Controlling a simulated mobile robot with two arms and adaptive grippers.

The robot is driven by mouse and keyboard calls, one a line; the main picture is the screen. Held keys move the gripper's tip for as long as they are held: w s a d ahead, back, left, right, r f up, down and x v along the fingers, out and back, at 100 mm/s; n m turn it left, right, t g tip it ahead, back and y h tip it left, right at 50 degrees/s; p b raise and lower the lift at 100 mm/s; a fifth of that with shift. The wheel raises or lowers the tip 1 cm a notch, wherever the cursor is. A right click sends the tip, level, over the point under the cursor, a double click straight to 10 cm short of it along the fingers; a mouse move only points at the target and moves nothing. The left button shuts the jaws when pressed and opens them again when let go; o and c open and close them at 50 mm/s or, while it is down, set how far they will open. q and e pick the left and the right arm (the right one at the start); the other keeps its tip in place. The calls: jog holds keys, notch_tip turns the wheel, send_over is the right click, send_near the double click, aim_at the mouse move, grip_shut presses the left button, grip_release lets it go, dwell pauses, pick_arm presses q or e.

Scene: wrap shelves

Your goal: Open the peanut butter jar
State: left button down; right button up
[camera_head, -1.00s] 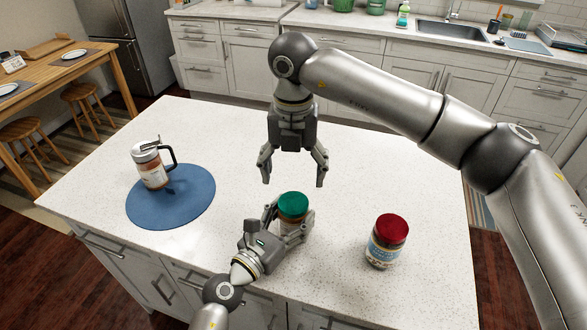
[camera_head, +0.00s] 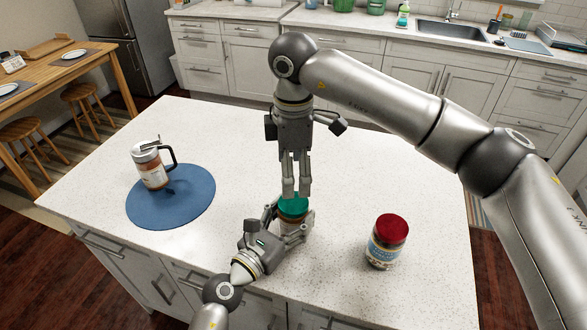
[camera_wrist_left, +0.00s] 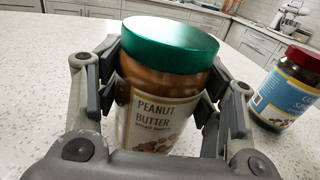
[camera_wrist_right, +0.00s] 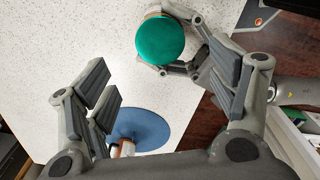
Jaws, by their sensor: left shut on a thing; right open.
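The peanut butter jar (camera_wrist_left: 160,112) stands upright on the white counter, its label facing the left wrist camera. Its green lid (camera_head: 293,206) is on; the lid also shows in the left wrist view (camera_wrist_left: 171,42) and from above in the right wrist view (camera_wrist_right: 160,40). My left gripper (camera_head: 286,228) is shut on the jar's body below the lid, with its fingers on both sides in the left wrist view (camera_wrist_left: 165,95). My right gripper (camera_head: 296,194) points straight down above the lid. Its fingers are apart and empty in the right wrist view (camera_wrist_right: 165,85).
A red-lidded jar (camera_head: 385,243) stands on the counter to the right. A glass dispenser with a black handle (camera_head: 152,167) stands on a round blue mat (camera_head: 196,205) at the left. The counter (camera_head: 225,130) is otherwise clear.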

aim_at(294, 202)
jog(key=shift+f, duration=4.05)
